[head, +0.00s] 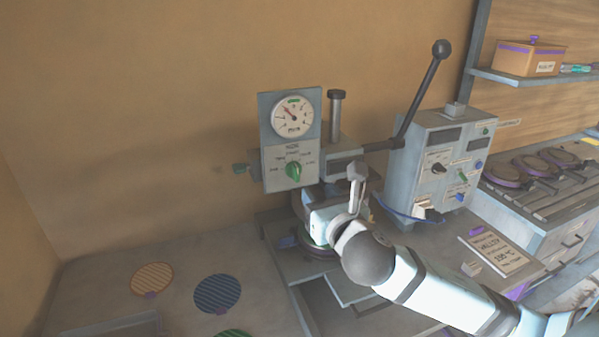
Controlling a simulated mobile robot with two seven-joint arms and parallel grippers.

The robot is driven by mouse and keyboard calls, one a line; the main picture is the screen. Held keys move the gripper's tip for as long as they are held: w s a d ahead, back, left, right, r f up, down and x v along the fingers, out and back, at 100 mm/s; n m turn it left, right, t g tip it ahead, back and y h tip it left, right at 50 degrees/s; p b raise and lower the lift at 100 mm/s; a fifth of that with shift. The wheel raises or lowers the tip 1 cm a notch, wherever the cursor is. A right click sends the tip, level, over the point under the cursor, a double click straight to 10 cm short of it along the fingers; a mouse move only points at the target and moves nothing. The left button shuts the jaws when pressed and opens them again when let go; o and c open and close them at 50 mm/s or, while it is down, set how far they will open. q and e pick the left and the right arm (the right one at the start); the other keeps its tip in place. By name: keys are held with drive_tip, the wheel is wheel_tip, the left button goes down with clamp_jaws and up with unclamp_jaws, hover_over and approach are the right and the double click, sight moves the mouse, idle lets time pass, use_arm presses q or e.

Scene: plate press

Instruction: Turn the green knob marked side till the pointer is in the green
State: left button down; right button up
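A grey panel holds a round white gauge (292,117) with a green band at the top of its dial. The thin pointer leans to the upper left, and its tip looks just left of the green band. Below it, a green knob (294,171) sits amid small labels I cannot read. My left gripper is not in view.
The press lever (422,92) rises to the right. A grey control box (440,165) stands right of the press, with a label card (497,250) in front. Colored discs (217,293) lie on the bench at lower left.

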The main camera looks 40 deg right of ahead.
sight(297, 168)
drive_tip(key=p+x, duration=0.1)
drive_tip(key=x, duration=0.9)
drive_tip(key=shift+w+d+f+p, duration=0.15)
drive_tip(key=shift+w+p, duration=0.15)
drive_tip(key=shift+w, duration=0.35)
clamp_jaws()
